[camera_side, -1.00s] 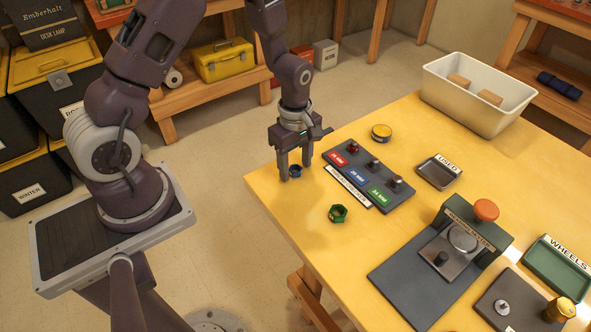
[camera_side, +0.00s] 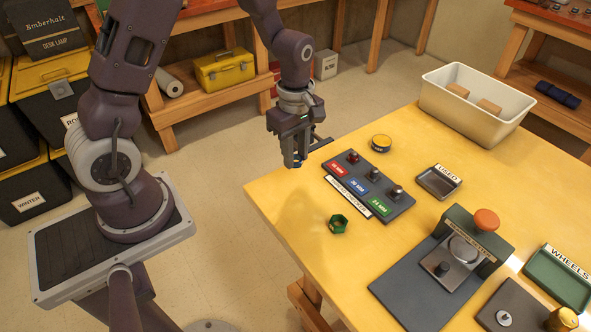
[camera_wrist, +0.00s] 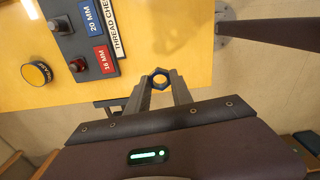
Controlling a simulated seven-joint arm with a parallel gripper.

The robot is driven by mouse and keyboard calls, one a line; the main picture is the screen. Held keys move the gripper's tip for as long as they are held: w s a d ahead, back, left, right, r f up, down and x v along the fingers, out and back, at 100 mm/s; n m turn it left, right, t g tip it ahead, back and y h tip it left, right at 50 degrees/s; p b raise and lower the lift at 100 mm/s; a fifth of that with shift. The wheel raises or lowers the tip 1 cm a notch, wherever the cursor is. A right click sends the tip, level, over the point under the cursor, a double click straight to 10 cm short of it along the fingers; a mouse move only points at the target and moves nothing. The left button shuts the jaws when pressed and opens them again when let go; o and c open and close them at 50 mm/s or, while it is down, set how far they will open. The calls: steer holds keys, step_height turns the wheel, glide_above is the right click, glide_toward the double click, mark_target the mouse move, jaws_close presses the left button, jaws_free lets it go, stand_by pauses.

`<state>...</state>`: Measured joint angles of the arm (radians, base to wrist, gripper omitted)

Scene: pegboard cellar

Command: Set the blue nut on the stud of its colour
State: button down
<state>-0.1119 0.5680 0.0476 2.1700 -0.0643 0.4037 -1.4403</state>
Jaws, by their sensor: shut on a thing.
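The small blue nut (camera_side: 297,163) is held between the fingertips of my gripper (camera_side: 296,158), above the table's left corner. In the wrist view the nut (camera_wrist: 160,70) shows as a dark blue ring with its hole facing the camera, one finger on each side. The dark thread-checker board (camera_side: 399,209) lies to the right, clear of my gripper. It bears three studs in a row beside red, blue and green labels. The blue-label stud (camera_side: 376,173) is the middle one, upright, with no nut visible on it. It also shows in the wrist view (camera_wrist: 62,25).
A green nut (camera_side: 338,224) lies in front of the board. A yellow-topped round tin (camera_side: 381,143) stands behind it. A tray marked USED (camera_side: 438,184), a press-like device (camera_side: 470,240) and a white bin (camera_side: 470,118) stand farther right.

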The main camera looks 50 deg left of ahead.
step_height(320, 180, up, 3)
steer(key=r, duration=0.1)
glide_above(375, 169)
steer(key=shift+f, duration=2.4)
steer(key=shift+f, duration=1.95)
stand_by(0.5)
steer(key=c, duration=0.6)
jaws_free()
steer(key=shift+c, duration=0.2)
